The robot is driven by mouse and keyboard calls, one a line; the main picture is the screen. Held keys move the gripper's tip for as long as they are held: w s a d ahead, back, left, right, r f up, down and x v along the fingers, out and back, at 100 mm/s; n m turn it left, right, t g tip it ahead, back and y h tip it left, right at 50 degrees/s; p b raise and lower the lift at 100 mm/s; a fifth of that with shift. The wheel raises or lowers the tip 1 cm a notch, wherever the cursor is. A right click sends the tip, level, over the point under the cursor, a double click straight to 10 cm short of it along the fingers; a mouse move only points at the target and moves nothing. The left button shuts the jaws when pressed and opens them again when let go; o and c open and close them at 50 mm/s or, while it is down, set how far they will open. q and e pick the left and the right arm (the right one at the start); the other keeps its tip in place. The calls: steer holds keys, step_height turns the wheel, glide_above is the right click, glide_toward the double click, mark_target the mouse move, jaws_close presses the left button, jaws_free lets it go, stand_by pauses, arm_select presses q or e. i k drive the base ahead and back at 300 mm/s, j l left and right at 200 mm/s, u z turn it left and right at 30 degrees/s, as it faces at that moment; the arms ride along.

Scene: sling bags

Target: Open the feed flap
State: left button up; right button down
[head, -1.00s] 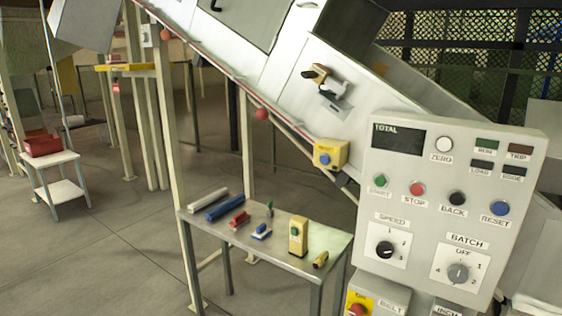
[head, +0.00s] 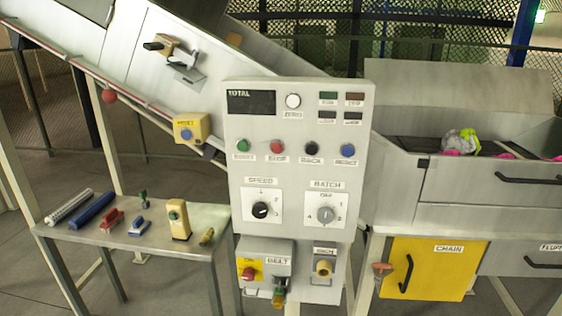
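No part in view has a readable label naming it the feed flap. On the right stands a grey metal feed box (head: 400,190) with an open top and colored bags (head: 461,141) inside. Its front panel has a long black bar handle (head: 529,179) and looks shut. A tall grey plate (head: 465,88) rises behind the open top. Below is a yellow door (head: 445,284) marked CHAIN, shut, with a black handle (head: 407,273). Left of the control panel, the sloping chute carries a latch-like handle (head: 163,46). Neither of my grippers is in view.
A grey control panel (head: 290,225) with buttons and dials stands in the middle. A metal table (head: 105,235) with several tools stands at left. A yellow button box (head: 187,130) hangs under the chute. A red T-handle (head: 382,269) sits beside the yellow door.

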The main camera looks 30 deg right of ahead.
mark_target(448, 178)
steer(key=z, duration=2.15)
